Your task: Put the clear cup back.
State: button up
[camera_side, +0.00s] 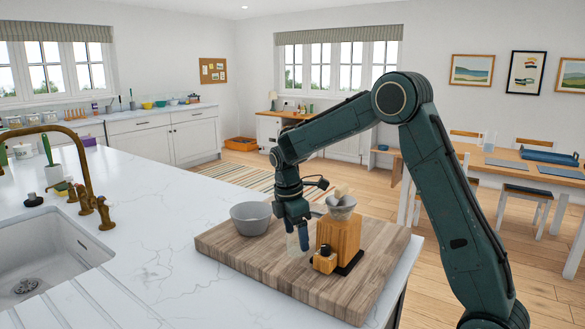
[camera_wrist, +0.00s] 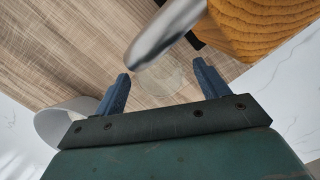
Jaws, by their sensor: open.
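The clear cup (camera_wrist: 160,82) shows faintly between my fingers in the wrist view. In the side view it is a pale see-through shape (camera_side: 292,244) on the wooden board, beside my fingers. My gripper (camera_side: 303,238) is open and points down, low over the board; its two blue fingers (camera_wrist: 161,74) stand apart on either side of the cup in the wrist view. I cannot tell whether they touch it. An orange wooden stand (camera_side: 346,236) is just right of my gripper, with a small block-like part (camera_side: 324,261) at its front. It fills the top right of the wrist view (camera_wrist: 255,25).
A grey bowl (camera_side: 250,218) sits on the board (camera_side: 225,247) left of my gripper. A shiny metal piece (camera_wrist: 165,35) lies close ahead of my fingers. The board's front left is clear.

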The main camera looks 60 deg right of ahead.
jog(key=shift+s+d+f, duration=0.1)
jog(key=shift+f, duration=0.7)
jog(key=c, duration=1.2)
jog(key=shift+r, duration=0.15)
jog(key=shift+r, duration=0.5)
jog(key=shift+a+r, duration=0.35)
jog(key=shift+r, duration=0.25)
jog(key=shift+a+r, duration=0.3)
jog(key=shift+r, duration=0.25)
jog(key=a, duration=1.6)
jog(key=shift+a, duration=0.4)
